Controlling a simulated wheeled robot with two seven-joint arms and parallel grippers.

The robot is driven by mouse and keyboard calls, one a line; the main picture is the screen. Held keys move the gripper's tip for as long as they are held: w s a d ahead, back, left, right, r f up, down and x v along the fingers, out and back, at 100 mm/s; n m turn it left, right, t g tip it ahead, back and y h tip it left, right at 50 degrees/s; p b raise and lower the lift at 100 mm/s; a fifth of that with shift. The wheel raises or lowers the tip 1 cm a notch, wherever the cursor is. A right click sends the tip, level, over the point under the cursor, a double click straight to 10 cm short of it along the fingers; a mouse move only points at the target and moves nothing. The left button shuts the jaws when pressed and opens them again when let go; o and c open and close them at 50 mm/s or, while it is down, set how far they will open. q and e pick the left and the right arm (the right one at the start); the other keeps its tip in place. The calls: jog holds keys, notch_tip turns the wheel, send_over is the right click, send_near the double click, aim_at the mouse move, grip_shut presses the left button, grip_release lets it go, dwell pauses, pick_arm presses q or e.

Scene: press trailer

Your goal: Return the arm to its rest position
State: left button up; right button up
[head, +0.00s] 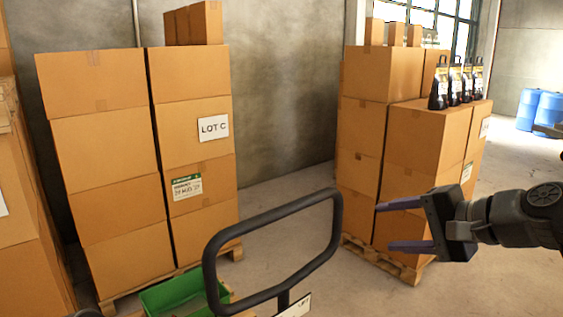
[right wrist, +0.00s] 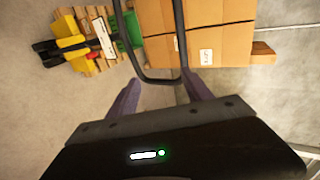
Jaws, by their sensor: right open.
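My right gripper (head: 385,226) is at the right of the head view, its two purple-grey fingers spread and pointing left with nothing between them. It is in front of the right stack of boxes in the picture, and I see no contact. In the right wrist view, the fingers of my right gripper (right wrist: 155,92) show apart and empty, with a black handle beyond them. My left gripper does not show clearly in either view.
A black handle loop (head: 335,235) rises at the bottom middle. A green crate (head: 172,297) is beside it. Boxes on pallets stand left (head: 105,150) and right (head: 430,135), with dark bags (head: 455,84) on top. Blue barrels (head: 540,110) stand far right. Bare floor lies between the stacks.

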jog(key=w+f+n+h, duration=0.15)
jog(key=w+f, duration=0.25)
jog(key=f, duration=0.6)
jog(key=w+f+n+h, duration=0.1)
jog(key=w+f+h, duration=0.25)
jog(key=f, duration=0.75)
jog(key=s+a+f+n+g, duration=0.1)
jog(key=s+a+f+n, duration=0.15)
jog(key=f, duration=0.75)
jog(key=s+a+f+n+g, duration=0.1)
jog(key=s+a+f, duration=0.15)
jog(key=f, duration=0.65)
jog(key=s+a+f+n+g, duration=0.1)
jog(key=s+a+f+g, duration=0.2)
jog(key=s+f, duration=0.7)
jog(key=s+a+f+n+g+y, duration=0.1)
jog(key=s+a+f+g, duration=0.3)
jog(key=s+f, duration=0.7)
jog(key=s+a, duration=0.1)
jog(key=s, duration=0.5)
jog(key=shift+a+f+y, duration=0.15)
jog(key=shift+a+y, duration=0.1)
jog(key=shift+y, duration=0.05)
